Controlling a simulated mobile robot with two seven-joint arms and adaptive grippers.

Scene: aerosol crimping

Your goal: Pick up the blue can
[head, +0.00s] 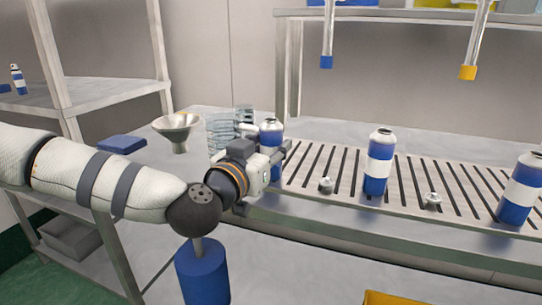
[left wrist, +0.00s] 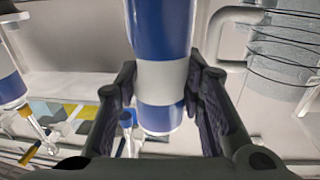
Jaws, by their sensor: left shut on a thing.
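A blue can with a white band (head: 271,134) stands at the left end of the slatted rack, between the fingers of my left gripper (head: 277,158). In the left wrist view the can (left wrist: 162,75) fills the middle, and the fingers of my left gripper (left wrist: 158,100) are on both sides of it, shut on it. Two more blue and white cans stand on the rack, one in the middle (head: 378,163) and one at the right edge (head: 521,190). My right gripper is not in view.
A metal funnel (head: 177,128), a blue block (head: 122,144) and clear glassware (head: 221,130) are on the left. Blue-tipped (head: 327,62) and yellow-tipped (head: 468,72) tubes hang above.

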